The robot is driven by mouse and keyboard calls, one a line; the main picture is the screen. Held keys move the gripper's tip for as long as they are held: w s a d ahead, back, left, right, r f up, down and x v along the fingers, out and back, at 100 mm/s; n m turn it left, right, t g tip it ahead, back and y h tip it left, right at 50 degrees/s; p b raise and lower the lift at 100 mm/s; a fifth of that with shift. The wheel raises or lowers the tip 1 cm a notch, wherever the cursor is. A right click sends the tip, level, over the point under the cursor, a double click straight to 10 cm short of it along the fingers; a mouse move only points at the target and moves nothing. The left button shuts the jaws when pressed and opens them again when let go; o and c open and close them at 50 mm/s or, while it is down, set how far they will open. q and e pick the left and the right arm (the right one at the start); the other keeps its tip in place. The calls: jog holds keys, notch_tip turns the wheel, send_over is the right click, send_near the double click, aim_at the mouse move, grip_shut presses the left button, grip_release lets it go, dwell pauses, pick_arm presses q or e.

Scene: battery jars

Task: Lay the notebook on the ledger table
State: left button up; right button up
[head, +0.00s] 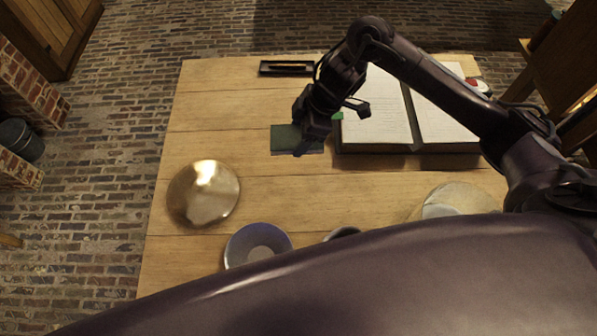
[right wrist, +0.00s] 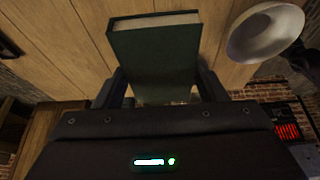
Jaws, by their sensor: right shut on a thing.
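The dark green notebook (head: 290,139) is over the middle of the wooden ledger table (head: 225,115), left of the open ledger. My right gripper (head: 322,126) is shut on it and hides part of it in the head view. In the right wrist view the notebook (right wrist: 155,55) sits between the two fingers (right wrist: 160,88), its pale page edge at the far end, with table planks beyond. I cannot tell whether it touches the table. My left gripper is not in view.
The open ledger (head: 385,112) lies right of the notebook. A black tray (head: 287,68) is at the back edge. A brass dish (head: 203,192) and a blue-grey bowl (head: 238,247) stand at front left, with a pale round thing (head: 455,200) at front right. Bare planks lie left of the notebook.

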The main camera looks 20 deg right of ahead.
jog(key=b, duration=0.5)
send_over(295, 178)
jog(key=d, duration=0.1)
jog(key=f, duration=1.3)
jog(key=shift+s+d+f, duration=0.1)
jog(key=shift+s+f, duration=0.1)
jog(key=shift+s, duration=0.05)
jog(key=shift+f, duration=0.6)
jog(key=shift+w+f, duration=0.1)
jog(key=shift+f, duration=2.1)
jog(key=shift+b, duration=0.3)
jog(key=shift+f, duration=0.15)
jog(key=o, duration=1)
jog(key=shift+o, duration=0.2)
